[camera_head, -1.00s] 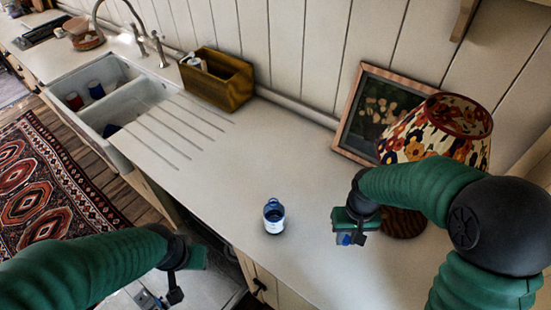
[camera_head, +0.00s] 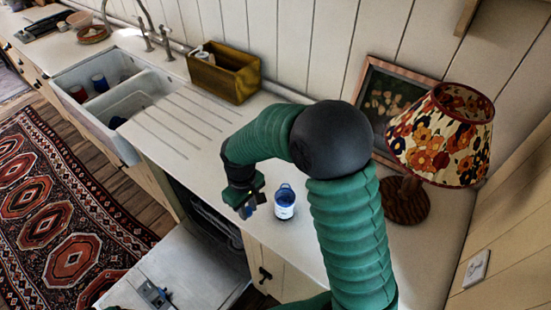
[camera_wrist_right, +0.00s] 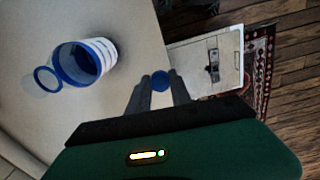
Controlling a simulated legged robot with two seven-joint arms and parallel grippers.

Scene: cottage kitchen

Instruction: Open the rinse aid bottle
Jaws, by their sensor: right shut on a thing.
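The rinse aid bottle (camera_head: 285,205), white-labelled with a blue top, stands on the worktop near its front edge. In the right wrist view the bottle (camera_wrist_right: 98,60) shows an open blue mouth, with a pale, blue-edged ring beside it. My right gripper (camera_head: 246,209) is left of the bottle, near the worktop's front edge, apart from it. In the right wrist view its fingers are shut on a small round blue cap (camera_wrist_right: 160,81). My left gripper is not in view.
An open dishwasher door (camera_head: 190,268) with a dispenser (camera_head: 153,293) lies below the worktop edge. A wooden box (camera_head: 224,75), a patterned lamp (camera_head: 440,135) and a leaning picture frame (camera_head: 385,100) stand at the back. The sink (camera_head: 66,77) is left.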

